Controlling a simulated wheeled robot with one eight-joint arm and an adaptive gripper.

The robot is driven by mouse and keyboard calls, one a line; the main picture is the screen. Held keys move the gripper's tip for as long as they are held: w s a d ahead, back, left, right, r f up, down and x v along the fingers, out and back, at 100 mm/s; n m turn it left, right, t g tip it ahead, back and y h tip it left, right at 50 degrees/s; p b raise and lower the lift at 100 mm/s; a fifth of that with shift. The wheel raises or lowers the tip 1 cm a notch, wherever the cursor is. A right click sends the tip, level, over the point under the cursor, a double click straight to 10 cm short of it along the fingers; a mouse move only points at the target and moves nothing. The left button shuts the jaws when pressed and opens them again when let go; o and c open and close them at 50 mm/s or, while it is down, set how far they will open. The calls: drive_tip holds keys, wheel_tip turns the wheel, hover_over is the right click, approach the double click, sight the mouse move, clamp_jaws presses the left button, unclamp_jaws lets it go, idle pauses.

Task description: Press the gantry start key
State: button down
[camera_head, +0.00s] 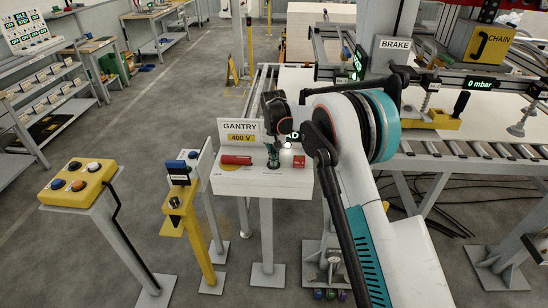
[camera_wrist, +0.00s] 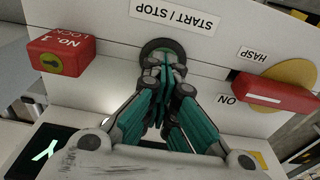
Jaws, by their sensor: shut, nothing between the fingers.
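The white gantry panel (camera_head: 235,184) carries a "START / STOP" label, seen upside down in the wrist view (camera_wrist: 175,16). Next to that label is a round start/stop key (camera_wrist: 162,43) with a dark ring and a greenish face. My gripper (camera_wrist: 164,68), with teal and grey fingers, is shut and empty. Its fingertips are over the key and hide most of it. I cannot tell whether they touch it or whether it is pressed in.
A red "No. 1" lock (camera_wrist: 60,53) and a red "ON" handle (camera_wrist: 275,92) with a yellow disc (camera_wrist: 292,74) flank the key. The "GANTRY 400 V" sign (camera_head: 240,131) stands behind the panel. A yellow button box (camera_head: 77,184) and a yellow post (camera_head: 200,240) stand left.

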wheel_tip(320, 180, up, 14)
drive_tip(key=s+p, duration=0.1)
drive_tip(key=p, duration=0.1)
drive_tip(key=shift+s, duration=0.15)
idle(1.6)
